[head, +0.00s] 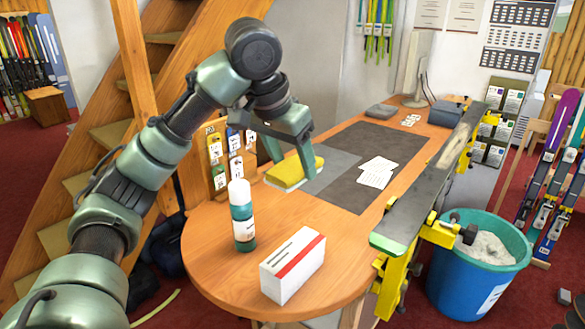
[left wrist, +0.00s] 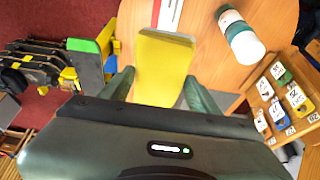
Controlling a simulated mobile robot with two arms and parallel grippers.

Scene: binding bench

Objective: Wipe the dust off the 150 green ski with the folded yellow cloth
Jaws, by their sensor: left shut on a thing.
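The folded yellow cloth (head: 290,175) is in my left gripper (head: 294,160), held above the left part of the round-ended table. In the left wrist view the cloth (left wrist: 163,62) sticks out from between the two fingers (left wrist: 158,88). The green ski (head: 400,225) lies lengthwise in yellow clamps along the table's right side. Its upper face looks grey and dusty, with green showing at the near end. In the left wrist view its green end (left wrist: 83,45) shows at the upper left, apart from the cloth. My right gripper is in neither view.
A spray can (head: 242,215) and a white box with a red stripe (head: 293,265) stand on the near table (head: 215,262). A dark mat (head: 350,190) with papers lies behind. A blue bin (head: 465,285) stands right of the ski. Wooden stairs rise at left.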

